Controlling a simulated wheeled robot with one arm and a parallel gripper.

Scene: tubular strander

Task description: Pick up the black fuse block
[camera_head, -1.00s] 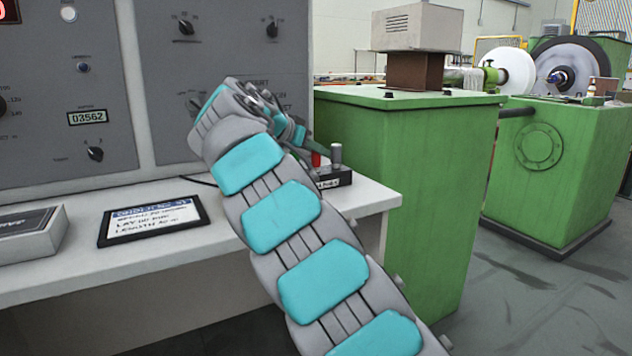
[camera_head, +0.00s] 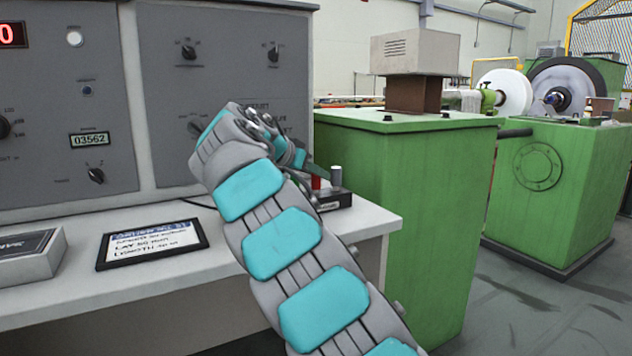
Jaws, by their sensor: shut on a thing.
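The black fuse block (camera_head: 340,200) is at the right end of the white bench, partly hidden behind my gripper. A grey cylindrical post (camera_head: 336,176) and a small red part (camera_head: 316,183) stand up at its top. My gripper (camera_head: 317,178) reaches down at the block's upper left side and is shut on it. The fingertips are small and partly covered by my wrist, so the exact contact is hard to see. The block appears upright and at bench height; I cannot tell whether it touches the bench.
The white bench (camera_head: 230,278) also holds a framed sign (camera_head: 150,243) and a grey box (camera_head: 28,258) at left. A grey control panel (camera_head: 60,130) rises behind. A green cabinet (camera_head: 420,220) stands close to the bench's right end. Floor is open at lower right.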

